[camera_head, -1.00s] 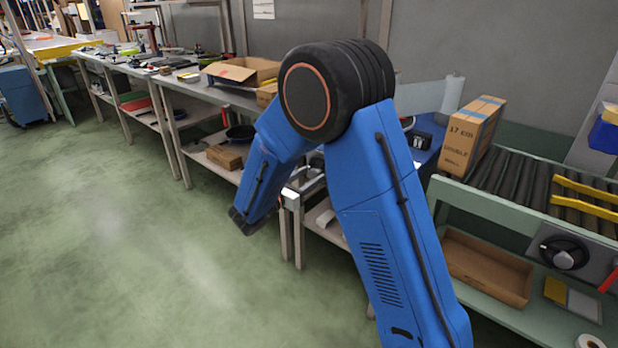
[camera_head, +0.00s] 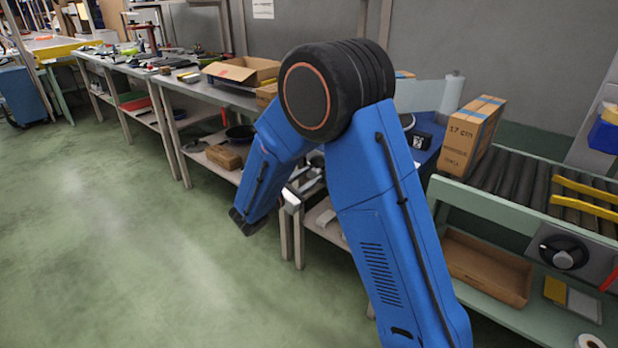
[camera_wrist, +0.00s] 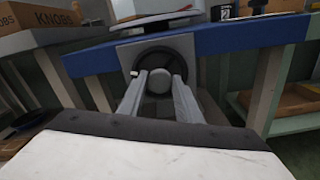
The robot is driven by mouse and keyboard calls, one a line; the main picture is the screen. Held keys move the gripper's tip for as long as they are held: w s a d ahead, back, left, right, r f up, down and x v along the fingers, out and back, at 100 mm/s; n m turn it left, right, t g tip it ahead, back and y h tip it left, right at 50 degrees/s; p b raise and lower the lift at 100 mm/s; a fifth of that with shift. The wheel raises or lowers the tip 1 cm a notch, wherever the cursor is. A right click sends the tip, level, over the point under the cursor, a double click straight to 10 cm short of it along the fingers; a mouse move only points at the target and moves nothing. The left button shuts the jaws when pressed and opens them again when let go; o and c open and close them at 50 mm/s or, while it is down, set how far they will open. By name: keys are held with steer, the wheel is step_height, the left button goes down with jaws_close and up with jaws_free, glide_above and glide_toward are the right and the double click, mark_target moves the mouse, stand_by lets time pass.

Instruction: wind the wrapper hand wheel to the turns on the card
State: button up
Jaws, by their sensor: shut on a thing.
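The hand wheel (camera_wrist: 148,62) is a dark ring with a grey round hub (camera_wrist: 159,81), on a grey plate (camera_wrist: 189,48) at the front of a blue-edged bench. A small pale knob (camera_wrist: 134,73) shows at its left rim. My gripper (camera_wrist: 159,86) is at the wheel in the wrist view, its two grey fingers on either side of the hub and closed on it. The contact itself is hard to see. In the head view my blue arm hides the wheel. A black item with a white marking (camera_head: 421,141) stands on the blue bench; I cannot read it as the card.
A black dial (camera_head: 563,253) is on the conveyor's front. Benches with boxes (camera_head: 243,72) line the wall. The green floor (camera_head: 110,230) at left is clear.

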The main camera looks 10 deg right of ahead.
steer(key=shift+m, duration=0.6)
steer(key=o, duration=1)
steer(key=v, duration=1.7)
steer(key=shift+s+a, duration=0.15)
steer(key=shift+a, duration=0.05)
